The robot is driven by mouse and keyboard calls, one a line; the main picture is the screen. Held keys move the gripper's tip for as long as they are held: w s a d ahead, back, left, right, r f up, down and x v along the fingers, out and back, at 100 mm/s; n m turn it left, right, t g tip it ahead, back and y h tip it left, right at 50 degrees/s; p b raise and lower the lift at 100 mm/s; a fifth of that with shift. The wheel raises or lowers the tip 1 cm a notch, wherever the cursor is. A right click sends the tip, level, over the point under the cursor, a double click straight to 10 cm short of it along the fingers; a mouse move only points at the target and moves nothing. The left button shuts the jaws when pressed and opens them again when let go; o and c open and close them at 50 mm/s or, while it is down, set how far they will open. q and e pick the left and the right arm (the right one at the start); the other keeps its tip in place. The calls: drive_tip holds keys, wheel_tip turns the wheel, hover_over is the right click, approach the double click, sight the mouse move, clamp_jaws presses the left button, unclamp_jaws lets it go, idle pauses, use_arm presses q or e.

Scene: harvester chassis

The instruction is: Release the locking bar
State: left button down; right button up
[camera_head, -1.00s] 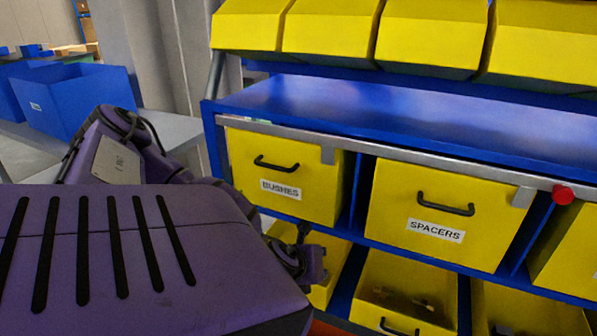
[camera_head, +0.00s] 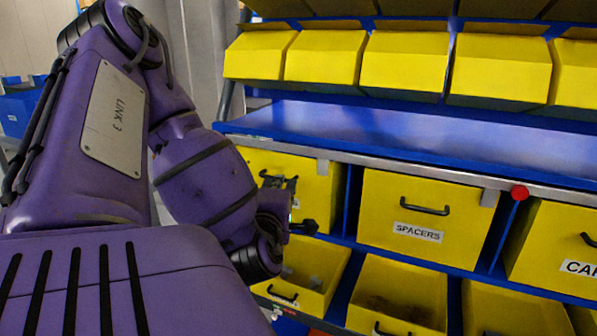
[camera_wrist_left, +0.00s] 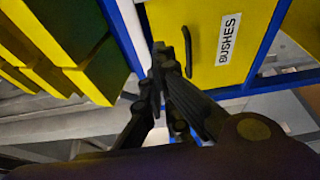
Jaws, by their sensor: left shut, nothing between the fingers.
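The grey locking bar (camera_head: 420,174) runs along the front edge of the blue shelf, across the tops of the yellow drawers, with tabs hanging down over the drawer fronts. A red knob (camera_head: 519,193) sits on it toward the right. My left gripper (camera_head: 296,207) is in front of the leftmost yellow drawer (camera_head: 322,190), below the bar and well left of the knob. In the left wrist view, its dark fingers (camera_wrist_left: 160,58) are shut with nothing between them, close to the BUSHES drawer (camera_wrist_left: 190,20) and its dark handle. My right gripper is not in view.
The SPACERS drawer (camera_head: 378,210) and another yellow drawer (camera_head: 545,235) stand to the right. Open yellow bins (camera_head: 400,285) are below. A row of yellow bins (camera_head: 405,62) hangs above the blue shelf (camera_head: 400,130), whose top is clear.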

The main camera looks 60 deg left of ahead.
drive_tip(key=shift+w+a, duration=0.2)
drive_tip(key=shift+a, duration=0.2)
use_arm(q)
drive_tip(key=x, duration=0.9)
drive_tip(key=shift+w+a, duration=0.2)
drive_tip(key=shift+w, duration=0.35)
drive_tip(key=d, duration=0.1)
drive_tip(key=w+d, duration=0.1)
drive_tip(key=d, duration=0.1)
drive_tip(key=shift+w+f, duration=0.1)
drive_tip(key=shift+w, duration=0.15)
drive_tip(key=shift+w+d, duration=0.1)
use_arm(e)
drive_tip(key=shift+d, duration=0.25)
